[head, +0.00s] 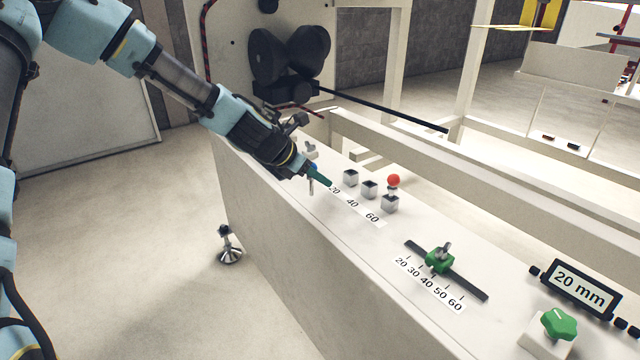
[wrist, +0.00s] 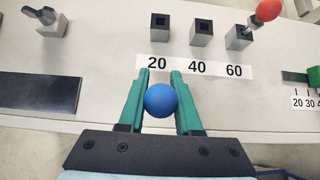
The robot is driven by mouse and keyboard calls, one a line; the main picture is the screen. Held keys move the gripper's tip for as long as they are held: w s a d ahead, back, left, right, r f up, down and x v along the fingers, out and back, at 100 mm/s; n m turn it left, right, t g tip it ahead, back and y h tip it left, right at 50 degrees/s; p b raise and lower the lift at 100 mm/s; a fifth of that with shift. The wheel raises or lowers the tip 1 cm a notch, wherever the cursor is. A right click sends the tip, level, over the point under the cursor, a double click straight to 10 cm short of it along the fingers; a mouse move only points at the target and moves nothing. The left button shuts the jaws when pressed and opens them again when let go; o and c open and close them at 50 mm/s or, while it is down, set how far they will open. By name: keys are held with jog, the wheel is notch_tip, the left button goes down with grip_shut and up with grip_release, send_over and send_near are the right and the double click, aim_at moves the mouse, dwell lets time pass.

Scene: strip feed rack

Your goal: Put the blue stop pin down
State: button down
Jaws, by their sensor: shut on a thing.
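My gripper (head: 322,178) has green fingers, also seen in the wrist view (wrist: 160,95). It is shut on the blue stop pin, whose round blue head (wrist: 160,100) sits between the fingers. In the head view a bit of the blue head (head: 314,166) shows, with a pale shank below it over the bench top. Whether the shank touches the bench I cannot tell. The 20 socket (wrist: 160,27) and the 40 socket (wrist: 201,33) are empty. The 60 socket (wrist: 238,38) holds a red-headed pin (wrist: 268,10). The pin is in front of the 20 label, apart from the sockets.
A green slider (head: 440,259) sits on a dark scale rail. A display (head: 580,287) reads 20 mm, near a green knob (head: 558,323). A grey lever bracket (wrist: 45,20) and dark plate (wrist: 40,92) lie left in the wrist view. A black rod (head: 385,110) crosses behind the bench.

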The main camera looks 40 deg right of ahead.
jog(key=shift+f, duration=0.75)
jog(key=shift+f, duration=0.15)
jog(key=c, duration=0.6)
grip_release()
